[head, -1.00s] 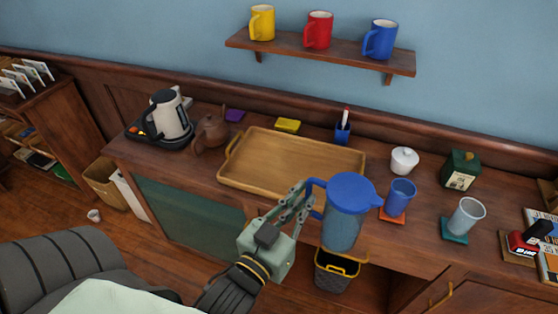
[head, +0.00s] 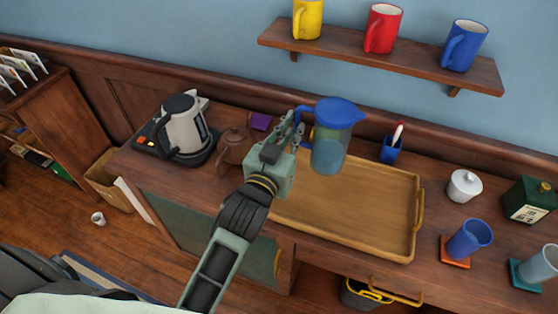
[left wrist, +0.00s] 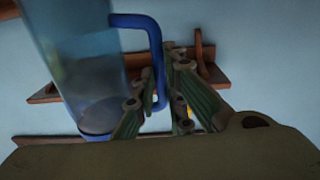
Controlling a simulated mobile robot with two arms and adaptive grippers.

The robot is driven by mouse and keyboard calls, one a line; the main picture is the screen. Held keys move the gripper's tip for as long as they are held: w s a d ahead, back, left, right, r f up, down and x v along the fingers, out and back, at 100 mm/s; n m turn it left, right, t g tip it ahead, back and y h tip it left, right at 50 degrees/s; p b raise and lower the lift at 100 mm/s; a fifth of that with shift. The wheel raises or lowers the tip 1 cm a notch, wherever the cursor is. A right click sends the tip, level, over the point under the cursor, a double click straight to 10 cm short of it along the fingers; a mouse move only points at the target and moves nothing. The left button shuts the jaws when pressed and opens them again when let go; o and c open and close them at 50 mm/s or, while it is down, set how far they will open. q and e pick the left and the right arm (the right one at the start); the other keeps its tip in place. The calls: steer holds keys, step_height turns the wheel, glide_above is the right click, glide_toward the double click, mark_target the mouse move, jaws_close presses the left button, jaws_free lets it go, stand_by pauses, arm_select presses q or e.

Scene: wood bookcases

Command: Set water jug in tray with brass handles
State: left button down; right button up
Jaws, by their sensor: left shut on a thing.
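The water jug (head: 330,152) has a clear bluish body with a blue lid and blue handle. My left gripper (head: 296,122) is shut on the jug's handle and holds it upright. In the head view the jug overlaps the back left part of the wooden tray (head: 350,215) and appears to be above it. The tray's right brass handle (head: 419,210) shows; its left end is hidden behind my arm. In the left wrist view the jug (left wrist: 85,65) is at the left, with its handle (left wrist: 155,50) between the fingers. My right gripper is not in view.
A kettle (head: 185,128) and a brown teapot (head: 233,148) stand left of the tray. A pen cup (head: 391,149) is behind it. A mug shelf (head: 380,56) hangs above.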

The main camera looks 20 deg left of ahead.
arm_select(q)
steer(key=a+f+p, duration=0.2)
steer(key=a+f, duration=0.8)
steer(key=a, duration=0.1)
steer(key=shift+a+f, duration=0.15)
steer(key=shift+f, duration=0.15)
steer(key=shift+f, duration=0.2)
steer(key=c, duration=1.8)
jaws_free()
